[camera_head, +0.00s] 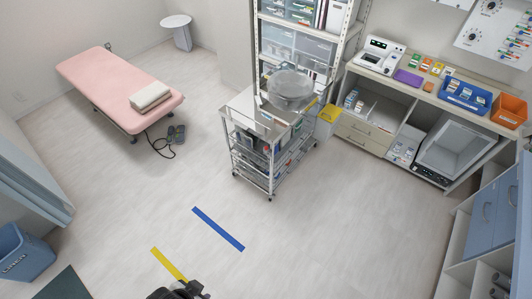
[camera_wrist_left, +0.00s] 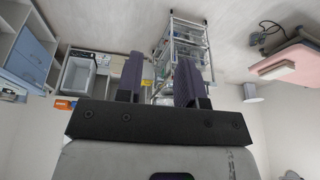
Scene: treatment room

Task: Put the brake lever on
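A metal trolley (camera_head: 262,150) with several shelves stands on small dark casters, one of them the front caster (camera_head: 270,198). No brake lever can be made out at this size. The trolley also shows in the left wrist view (camera_wrist_left: 188,42), upside down, beyond the fingers. My left gripper (camera_wrist_left: 158,80) has its two fingers apart with nothing between them. In the head view a black gripper part (camera_head: 182,291) shows at the bottom edge, well short of the trolley; I take it as the left one. My right gripper is not in view.
A round clear-lidded drum (camera_head: 290,88) is at the trolley top. A pink treatment bed (camera_head: 112,85) stands left, with a foot pedal (camera_head: 176,135) on the floor. A counter (camera_head: 440,95) runs along the right. Floor with a blue strip (camera_head: 218,229) and yellow strip (camera_head: 168,264) is free before the trolley.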

